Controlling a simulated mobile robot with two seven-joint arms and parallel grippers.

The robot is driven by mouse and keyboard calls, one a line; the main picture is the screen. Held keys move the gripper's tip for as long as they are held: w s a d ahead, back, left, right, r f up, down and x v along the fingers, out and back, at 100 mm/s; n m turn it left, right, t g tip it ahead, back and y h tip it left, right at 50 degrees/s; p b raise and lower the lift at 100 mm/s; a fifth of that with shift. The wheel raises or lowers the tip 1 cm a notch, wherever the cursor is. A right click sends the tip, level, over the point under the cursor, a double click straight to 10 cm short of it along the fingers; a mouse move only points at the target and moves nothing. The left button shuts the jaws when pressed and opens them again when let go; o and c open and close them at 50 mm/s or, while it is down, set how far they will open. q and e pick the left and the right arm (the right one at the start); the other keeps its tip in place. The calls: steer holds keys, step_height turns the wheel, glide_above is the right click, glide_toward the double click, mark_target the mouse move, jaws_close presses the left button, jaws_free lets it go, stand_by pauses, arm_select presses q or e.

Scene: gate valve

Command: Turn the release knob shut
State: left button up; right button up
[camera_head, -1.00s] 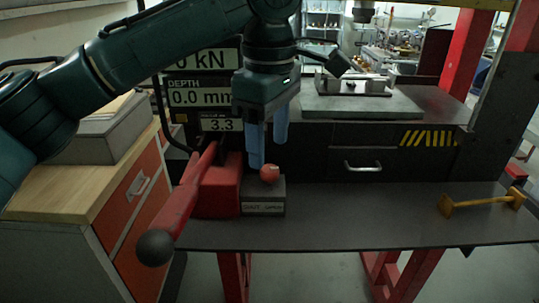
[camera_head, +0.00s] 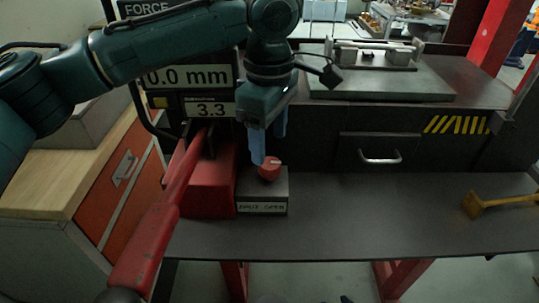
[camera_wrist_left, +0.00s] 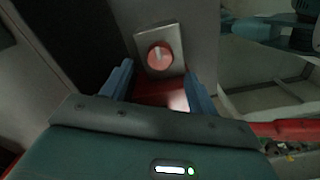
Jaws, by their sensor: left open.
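The release knob (camera_head: 269,168) is a small red round knob on top of a dark block (camera_head: 263,190) with a "SHUT OPEN" label. It also shows in the left wrist view (camera_wrist_left: 160,56), ahead of the fingers, with a pale mark on its face. My left gripper (camera_head: 269,146) is open, its blue fingers pointing down just above and behind the knob. In the wrist view the fingers (camera_wrist_left: 158,84) stand apart on either side, with nothing between them. One fingertip overlaps the knob's left edge in the head view; I cannot tell whether they touch.
A red pump body (camera_head: 208,185) with a long red lever (camera_head: 158,222) stands directly left of the block. A yellow-brown tool (camera_head: 490,203) lies at the shelf's right. The dark shelf (camera_head: 370,215) between is clear. A readout panel (camera_head: 190,78) stands behind my arm.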

mark_target(270, 163)
arm_select(q)
steer(key=shift+f, duration=2.6)
steer(key=shift+c, duration=0.5)
steer(key=c, duration=0.9)
steer(key=shift+r+m+p, duration=0.2)
steer(key=shift+m+p, duration=1.1)
steer(key=shift+p, duration=0.45)
steer(key=m, duration=0.5)
steer(key=shift+f+p, duration=0.2)
steer(key=shift+p, duration=0.15)
steer(key=m, duration=0.5)
steer(key=shift+d+m, duration=0.1)
steer(key=shift+m, duration=2.5)
